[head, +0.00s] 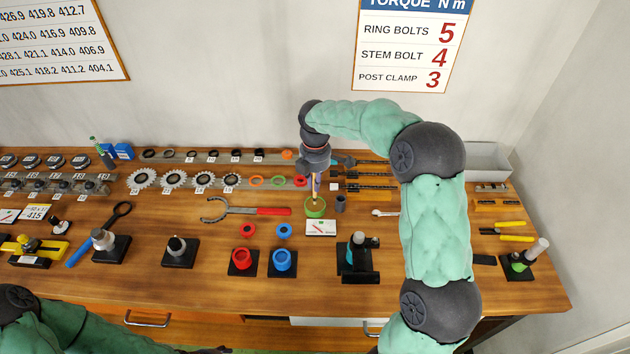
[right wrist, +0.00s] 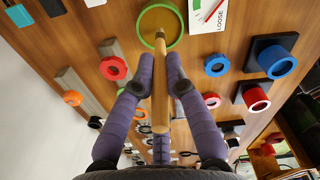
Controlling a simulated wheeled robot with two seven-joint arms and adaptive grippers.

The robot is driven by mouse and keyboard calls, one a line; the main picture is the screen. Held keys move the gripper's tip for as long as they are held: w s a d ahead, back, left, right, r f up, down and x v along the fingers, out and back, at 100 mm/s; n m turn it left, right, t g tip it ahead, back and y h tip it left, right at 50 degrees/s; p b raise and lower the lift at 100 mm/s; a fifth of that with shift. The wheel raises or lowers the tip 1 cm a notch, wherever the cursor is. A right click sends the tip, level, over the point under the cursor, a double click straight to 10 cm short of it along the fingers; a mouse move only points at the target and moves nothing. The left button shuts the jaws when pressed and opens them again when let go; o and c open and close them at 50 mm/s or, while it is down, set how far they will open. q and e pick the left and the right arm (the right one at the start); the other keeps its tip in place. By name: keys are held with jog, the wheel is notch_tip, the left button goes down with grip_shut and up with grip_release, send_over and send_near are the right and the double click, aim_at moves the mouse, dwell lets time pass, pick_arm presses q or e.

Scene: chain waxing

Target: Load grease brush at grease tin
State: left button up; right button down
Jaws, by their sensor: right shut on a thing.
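The grease tin (head: 309,210) is a small round tin with a green rim, standing mid-bench; it also shows at the top of the right wrist view (right wrist: 140,27). My right gripper (head: 316,181) is above the tin, pointing down. In the right wrist view its purple fingers (right wrist: 160,88) are shut on the grease brush (right wrist: 160,105), which has a pale wooden handle. The brush is roughly upright, and its lower end overlaps the tin opening. I cannot tell whether it touches the grease.
A white card (head: 321,228) lies just in front of the tin, and a dark grey cup (head: 340,204) stands right of it. A red-handled tool (head: 262,210) lies to the left. Red (head: 243,260) and blue (head: 284,261) cups on black bases stand nearer the front.

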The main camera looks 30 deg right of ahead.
jog(key=shift+f, duration=0.3)
jog(key=shift+f, duration=0.15)
dwell(1.7)
jog(key=shift+r+p, duration=3.05)
jog(key=shift+r, duration=0.6)
jog(key=shift+f, duration=0.1)
